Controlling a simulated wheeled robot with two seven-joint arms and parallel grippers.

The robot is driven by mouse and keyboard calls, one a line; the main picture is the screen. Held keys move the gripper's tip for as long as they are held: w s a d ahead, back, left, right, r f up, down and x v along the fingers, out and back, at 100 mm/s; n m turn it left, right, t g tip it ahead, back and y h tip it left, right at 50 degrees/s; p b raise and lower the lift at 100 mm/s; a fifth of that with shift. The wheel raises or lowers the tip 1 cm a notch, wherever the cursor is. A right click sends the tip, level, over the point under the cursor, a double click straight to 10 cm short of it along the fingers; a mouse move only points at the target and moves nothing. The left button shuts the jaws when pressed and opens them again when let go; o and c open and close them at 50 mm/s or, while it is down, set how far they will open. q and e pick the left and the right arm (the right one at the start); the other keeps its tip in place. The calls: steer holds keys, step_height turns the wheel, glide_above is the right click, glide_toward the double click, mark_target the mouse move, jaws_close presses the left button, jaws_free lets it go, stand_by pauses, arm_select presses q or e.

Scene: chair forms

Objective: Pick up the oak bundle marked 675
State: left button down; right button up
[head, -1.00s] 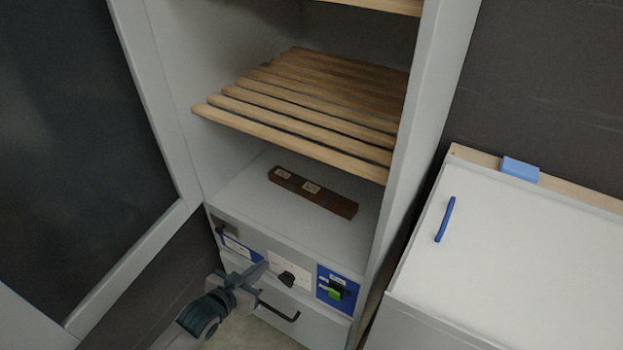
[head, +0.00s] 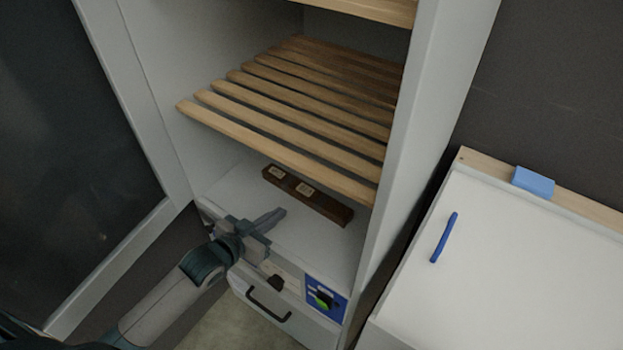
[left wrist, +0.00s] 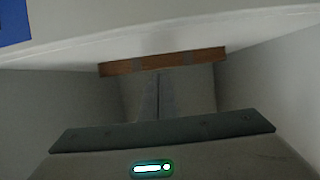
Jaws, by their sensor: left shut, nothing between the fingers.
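A dark brown wooden bundle (head: 325,205) lies on the white bottom shelf (head: 233,190) of the cabinet, below the slatted rack. Two pale labels are on its top, but the marking is too small to read. In the left wrist view the bundle (left wrist: 165,61) is a brown bar straight ahead, beyond the fingertips. My left gripper (head: 280,213) is shut and empty. It reaches in over the front edge of the shelf, in front of the bundle and apart from it. The shut fingers also show in the left wrist view (left wrist: 157,80). My right gripper is not in view.
A slatted wooden rack (head: 270,120) hangs above the bundle, and cabinet side walls bound the opening. Below the shelf are a control panel with a blue section (head: 326,299) and a drawer with a black handle (head: 268,302). A white lid with a blue handle (head: 444,238) stands right.

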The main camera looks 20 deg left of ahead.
mark_target(304, 194)
arm_select(q)
steer(key=shift+w, duration=0.2)
steer(key=shift+s, duration=0.1)
steer(key=shift+s+r, duration=0.1)
steer(key=w+d+p, duration=0.1)
steer(key=w, duration=0.2)
steer(key=w+d+p, duration=0.1)
steer(key=w, duration=0.3)
steer(key=w+d+p, duration=0.1)
steer(key=w+d, duration=0.1)
steer(key=w, duration=0.2)
steer(key=shift+w+d+r+p, duration=0.1)
steer(key=shift+w+p, duration=0.15)
steer(key=shift+p, duration=0.1)
steer(key=shift+f+p, duration=0.4)
steer(key=shift+f, duration=0.5)
steer(key=shift+s+f, duration=0.1)
steer(key=shift+s, duration=0.05)
